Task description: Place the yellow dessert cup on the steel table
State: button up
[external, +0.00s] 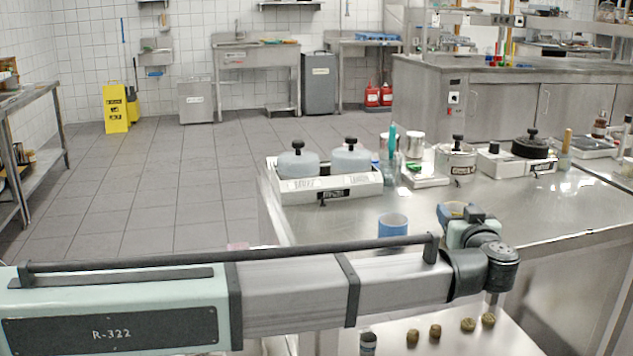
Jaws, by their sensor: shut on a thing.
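My gripper (474,228) is at the right end of my outstretched arm, at the near edge of the steel table (530,215). Its fingertips are hidden or too small to make out. A small cup with a yellowish inside and some blue on it (453,210) shows right beside the gripper, partly covered by it. It looks like the yellow dessert cup, held in my shut gripper, but the contact is hidden. I cannot tell whether the cup touches the tabletop. A blue cup (393,225) stands on the steel table to the left, apart from the gripper.
A white holder with two lidded pots (325,185) stands at the table's left. A scale (425,178), lidded containers (455,160) and bottles line the back. Several small brown pieces (435,331) lie on a lower white surface in front. The middle tabletop is clear.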

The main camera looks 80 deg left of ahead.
jog(key=shift+f, duration=0.2)
jog(key=shift+f, duration=0.1)
jog(key=o, duration=1.2)
jog(key=shift+d, duration=0.15)
jog(key=v, duration=1.1)
jog(key=shift+s+d, duration=0.2)
jog(key=shift+d, duration=0.15)
